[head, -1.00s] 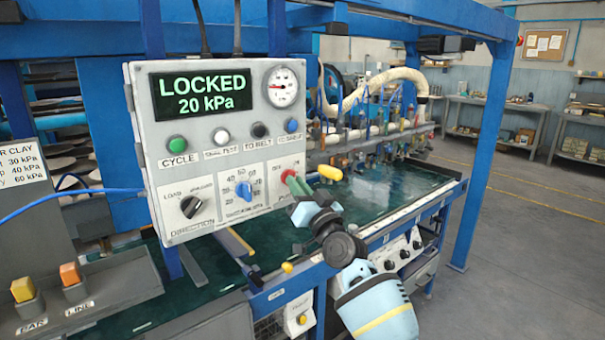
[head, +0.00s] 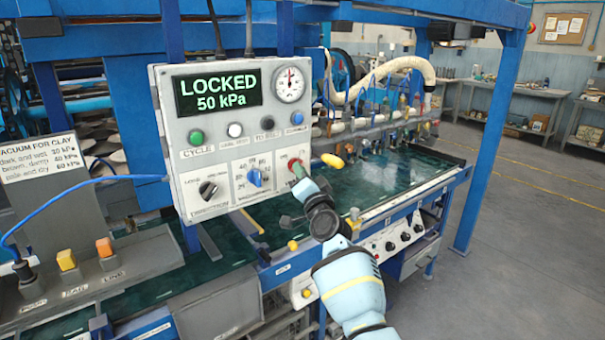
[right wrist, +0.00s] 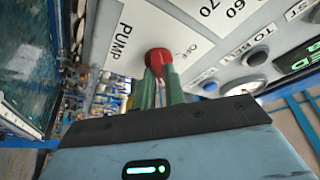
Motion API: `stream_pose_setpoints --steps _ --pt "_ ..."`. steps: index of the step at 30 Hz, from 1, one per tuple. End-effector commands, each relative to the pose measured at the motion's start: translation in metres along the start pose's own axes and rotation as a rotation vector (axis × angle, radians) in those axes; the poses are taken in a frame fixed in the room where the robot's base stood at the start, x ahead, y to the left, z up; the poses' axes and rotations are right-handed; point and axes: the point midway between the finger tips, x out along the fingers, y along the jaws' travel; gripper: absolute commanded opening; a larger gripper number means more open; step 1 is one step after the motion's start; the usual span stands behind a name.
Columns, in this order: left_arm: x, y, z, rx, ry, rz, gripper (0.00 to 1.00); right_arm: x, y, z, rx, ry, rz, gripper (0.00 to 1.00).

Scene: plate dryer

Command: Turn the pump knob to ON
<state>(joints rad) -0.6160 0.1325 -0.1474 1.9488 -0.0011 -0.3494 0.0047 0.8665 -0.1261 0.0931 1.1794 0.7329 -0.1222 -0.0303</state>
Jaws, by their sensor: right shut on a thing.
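The red pump knob (right wrist: 157,56) is on a white plate marked PUMP and OFF in the right wrist view. In the head view it is at the lower right of the grey control box (head: 174,120), mostly hidden by my gripper. My right gripper (head: 299,170) is shut on the knob. Its green fingers also show in the right wrist view (right wrist: 160,76), one on each side of the knob. Which mark the knob points to cannot be made out. The display (head: 218,92) reads LOCKED 50 kPa. My left gripper is not in view.
The blue vacuum knob (head: 255,177) and black direction knob (head: 208,189) are left of the pump plate. A row of buttons (head: 235,130) is above. A yellow-ended handle (head: 332,160) sticks out close right of my gripper. A wet green bed (head: 390,175) lies beyond.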

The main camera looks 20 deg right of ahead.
Motion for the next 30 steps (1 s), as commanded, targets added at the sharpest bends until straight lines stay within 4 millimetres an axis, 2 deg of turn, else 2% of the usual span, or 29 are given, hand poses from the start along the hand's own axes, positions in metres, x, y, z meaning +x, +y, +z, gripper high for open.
stream_pose_setpoints --steps 9,10,14,24,30 --pt "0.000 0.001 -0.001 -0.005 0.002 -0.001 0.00 0.000 0.000 0.000 0.005 0.001 -0.001 0.00" --pt "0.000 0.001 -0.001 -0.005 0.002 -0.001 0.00 0.000 -0.001 0.000 0.005 0.001 -0.001 0.16" --pt "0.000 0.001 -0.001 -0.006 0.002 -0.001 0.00 0.000 0.000 0.000 0.004 0.001 -0.001 0.33" --pt "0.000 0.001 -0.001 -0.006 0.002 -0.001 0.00 -0.001 0.000 0.000 0.003 0.000 -0.001 0.34" --pt "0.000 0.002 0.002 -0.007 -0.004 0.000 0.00 -0.014 0.000 0.002 0.006 -0.001 -0.001 0.34"
